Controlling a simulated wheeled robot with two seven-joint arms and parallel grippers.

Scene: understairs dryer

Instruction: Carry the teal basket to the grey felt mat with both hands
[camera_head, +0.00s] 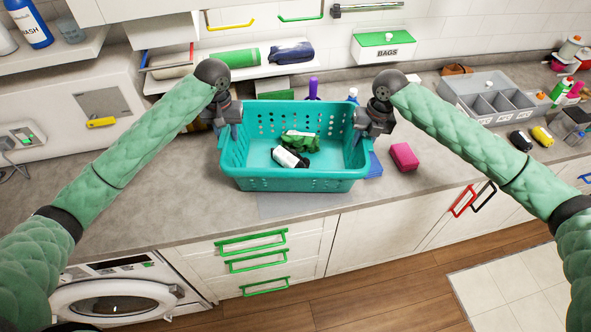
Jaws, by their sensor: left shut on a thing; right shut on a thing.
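The teal basket (295,184) is in the middle of the counter in the head view, upright, its front wall towards me. Inside lie a crumpled green thing (300,140) and a white and black rolled item (288,157). My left gripper (229,127) is shut on the basket's left rim. My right gripper (365,125) is shut on its right rim. A flat, slightly different grey patch, seemingly the grey felt mat (290,207), shows just in front of and partly under the basket. I cannot tell whether the basket touches it or hangs just above.
A pink block (404,157) and a blue item (375,166) lie close to the basket's right side. Purple (313,88) and blue-capped bottles stand behind it. A grey divided tray (490,100) is at the right. The counter at left (165,190) is clear.

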